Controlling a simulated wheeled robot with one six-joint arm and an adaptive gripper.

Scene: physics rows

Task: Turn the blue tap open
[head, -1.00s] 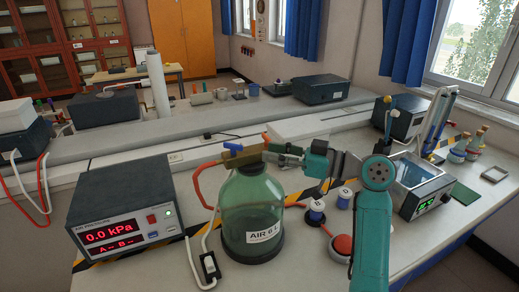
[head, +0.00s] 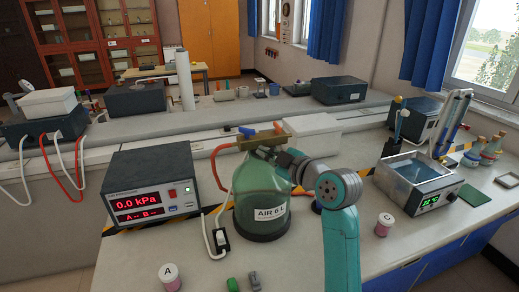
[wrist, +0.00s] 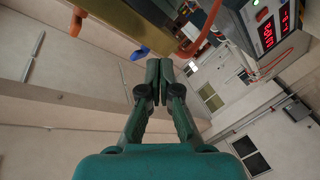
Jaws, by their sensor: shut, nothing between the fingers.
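The blue tap (head: 248,131) is a small lever on a brass block (head: 258,141) on top of the green bottle (head: 262,195) labelled "AIR 6 L". An orange lever (head: 279,127) sits on the same block, to the right. My gripper (head: 264,153) is by the bottle's neck, close to the brass block. Its fingers (wrist: 160,64) are together and empty, apart from the blue tap. Contact with the block cannot be told.
The pressure box (head: 150,185), reading 0.0 kPa, stands left, with a red hose (head: 216,165) to the block. A bath (head: 415,180) stands right. Pots marked A (head: 171,278) and C (head: 384,224) are on the bench. Free bench lies front right.

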